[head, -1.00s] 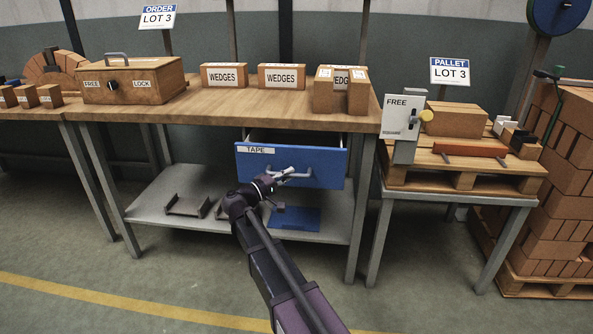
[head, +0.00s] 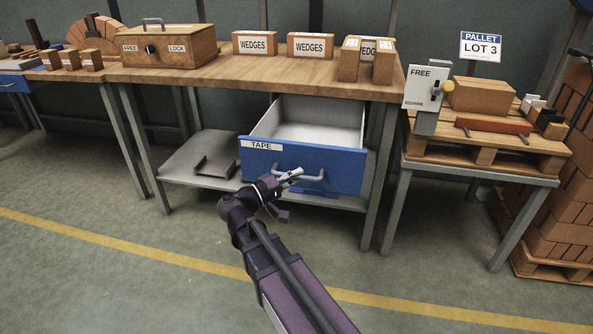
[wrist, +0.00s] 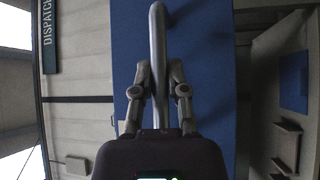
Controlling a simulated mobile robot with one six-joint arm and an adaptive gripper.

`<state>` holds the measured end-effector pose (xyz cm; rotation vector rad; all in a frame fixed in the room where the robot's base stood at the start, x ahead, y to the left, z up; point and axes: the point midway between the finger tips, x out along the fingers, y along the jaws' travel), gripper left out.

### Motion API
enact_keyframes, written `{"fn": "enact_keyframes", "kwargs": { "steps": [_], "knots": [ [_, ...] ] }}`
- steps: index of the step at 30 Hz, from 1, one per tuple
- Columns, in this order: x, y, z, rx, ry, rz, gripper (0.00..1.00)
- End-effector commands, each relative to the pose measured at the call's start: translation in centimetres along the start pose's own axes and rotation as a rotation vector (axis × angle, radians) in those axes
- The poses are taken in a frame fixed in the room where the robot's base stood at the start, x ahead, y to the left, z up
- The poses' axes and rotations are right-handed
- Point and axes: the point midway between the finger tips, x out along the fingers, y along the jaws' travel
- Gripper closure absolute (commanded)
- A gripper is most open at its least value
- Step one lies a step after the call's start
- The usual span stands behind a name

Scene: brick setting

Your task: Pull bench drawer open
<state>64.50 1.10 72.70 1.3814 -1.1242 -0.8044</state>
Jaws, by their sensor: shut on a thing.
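The bench drawer (head: 340,171) has a blue front with a TAPE label and stands well out from under the wooden bench top (head: 270,76). Its pale inside shows and looks empty. A grey bar handle (head: 314,177) crosses the middle of its front. My gripper (head: 295,173) is shut on the handle, near the handle's left part. In the wrist view the two fingers (wrist: 158,80) close on either side of the grey handle bar (wrist: 158,30), with the blue drawer front (wrist: 205,60) behind it.
A side table with a pallet (head: 475,152) stands to the right, brick stacks (head: 550,200) beyond. The floor in front, crossed by a yellow line (head: 400,308), is clear.

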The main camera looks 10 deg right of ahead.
Motion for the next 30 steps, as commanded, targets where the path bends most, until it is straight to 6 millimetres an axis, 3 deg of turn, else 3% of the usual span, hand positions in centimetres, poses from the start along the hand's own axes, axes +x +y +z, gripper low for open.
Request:
{"fn": "enact_keyframes", "kwargs": {
  "steps": [13, 14, 17, 30],
  "knots": [
    [0.8, 0.0, 0.0, -0.002, -0.004, 0.004, 1.00],
    [0.8, 0.0, 0.0, -0.002, -0.004, 0.005, 0.76],
    [0.9, 0.0, 0.1, -0.003, -0.008, 0.004, 0.46],
    [1.1, -0.1, 0.3, -0.003, -0.013, 0.004, 0.46]
  ]
}}
